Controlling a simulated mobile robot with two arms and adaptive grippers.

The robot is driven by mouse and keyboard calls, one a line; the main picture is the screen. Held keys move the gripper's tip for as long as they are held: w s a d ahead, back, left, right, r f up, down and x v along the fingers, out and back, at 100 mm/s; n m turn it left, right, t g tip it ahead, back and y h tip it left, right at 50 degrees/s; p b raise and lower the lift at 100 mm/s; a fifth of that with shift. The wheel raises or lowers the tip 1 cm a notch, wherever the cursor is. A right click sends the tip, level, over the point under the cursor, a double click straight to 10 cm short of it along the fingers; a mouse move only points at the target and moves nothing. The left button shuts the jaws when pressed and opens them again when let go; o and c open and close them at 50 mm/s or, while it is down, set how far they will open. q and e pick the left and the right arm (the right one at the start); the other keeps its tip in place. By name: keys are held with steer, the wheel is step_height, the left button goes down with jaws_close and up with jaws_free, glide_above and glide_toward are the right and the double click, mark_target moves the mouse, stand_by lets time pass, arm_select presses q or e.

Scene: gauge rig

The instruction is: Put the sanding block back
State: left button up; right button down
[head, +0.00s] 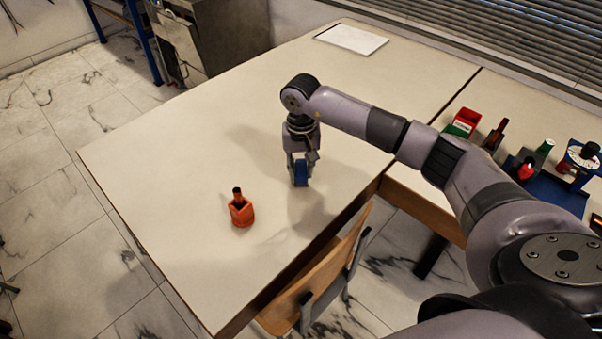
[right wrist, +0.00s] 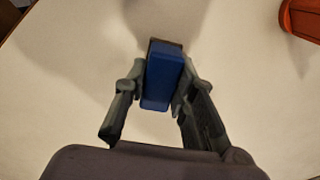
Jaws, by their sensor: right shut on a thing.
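The sanding block (right wrist: 163,78) is blue with a dark brown strip along its far edge. My right gripper (right wrist: 162,88) is shut on it, one finger on each side. In the head view the block (head: 301,173) hangs under my right gripper (head: 300,165), low over the pale tabletop. I cannot tell whether it touches the table. My left gripper is not in view.
An orange holder (head: 241,213) with a dark upright piece stands left of my gripper. A white panel (head: 350,39) lies at the far edge. The right table carries a red-green box (head: 462,122), a blue mat (head: 552,194) and a gauge (head: 580,158). A wooden chair (head: 318,270) stands at the near edge.

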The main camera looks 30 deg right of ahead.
mark_target(301, 167)
step_height(301, 167, down, 2)
steer(key=shift+f, duration=0.2)
steer(key=shift+f, duration=0.2)
steer(key=c, duration=1.3)
jaws_free()
steer(key=shift+r, duration=0.1)
steer(key=shift+r, duration=0.25)
step_height(301, 167, up, 12)
steer(key=shift+f+b, duration=0.1)
steer(key=shift+b, duration=0.75)
